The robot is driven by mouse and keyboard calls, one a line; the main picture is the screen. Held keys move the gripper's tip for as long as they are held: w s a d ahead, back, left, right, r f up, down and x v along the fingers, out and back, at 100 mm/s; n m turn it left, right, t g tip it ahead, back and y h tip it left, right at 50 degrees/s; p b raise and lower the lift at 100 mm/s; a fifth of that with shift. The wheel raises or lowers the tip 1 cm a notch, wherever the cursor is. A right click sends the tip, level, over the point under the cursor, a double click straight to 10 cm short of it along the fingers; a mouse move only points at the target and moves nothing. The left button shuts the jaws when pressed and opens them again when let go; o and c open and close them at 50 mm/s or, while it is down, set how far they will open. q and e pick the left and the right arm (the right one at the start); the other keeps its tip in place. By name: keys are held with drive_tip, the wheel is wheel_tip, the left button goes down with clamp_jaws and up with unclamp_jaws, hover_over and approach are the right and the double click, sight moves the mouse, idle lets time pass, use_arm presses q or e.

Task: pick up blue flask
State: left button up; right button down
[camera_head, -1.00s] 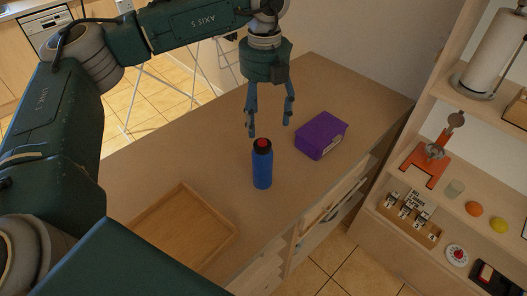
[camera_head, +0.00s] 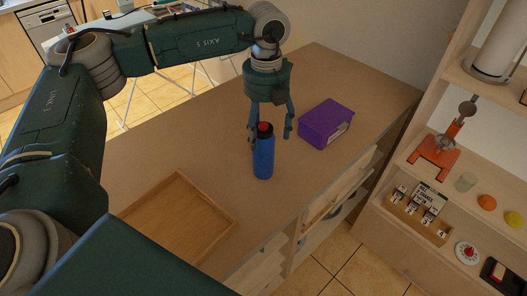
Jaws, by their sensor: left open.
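The blue flask (camera_head: 264,158) stands upright on the wooden counter. It has a dark cap with a red top. My left gripper (camera_head: 271,139) is over the flask, pointing down, with its fingers apart. One finger is at the left of the flask's upper part and the other is to its right, with a gap on that side. I cannot tell whether the left finger touches the flask. My right gripper does not show.
A purple box (camera_head: 326,124) stands close to the right of the gripper. A shallow wooden tray (camera_head: 206,206) lies at the front left of the counter (camera_head: 180,140). A shelf unit on the right holds an orange device (camera_head: 436,152), fruit and a paper roll.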

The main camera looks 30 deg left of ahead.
sight(263, 152)
use_arm(q)
drive_tip(key=shift+f, duration=0.75)
drive_tip(key=f+p, duration=0.1)
drive_tip(key=f, duration=0.1)
drive_tip(key=f+p, duration=0.2)
drive_tip(key=shift+w+a, duration=0.1)
drive_tip(key=shift+a, duration=0.3)
drive_tip(key=shift+f, duration=0.6)
drive_tip(key=shift+w, duration=0.1)
drive_tip(key=c, duration=1.6)
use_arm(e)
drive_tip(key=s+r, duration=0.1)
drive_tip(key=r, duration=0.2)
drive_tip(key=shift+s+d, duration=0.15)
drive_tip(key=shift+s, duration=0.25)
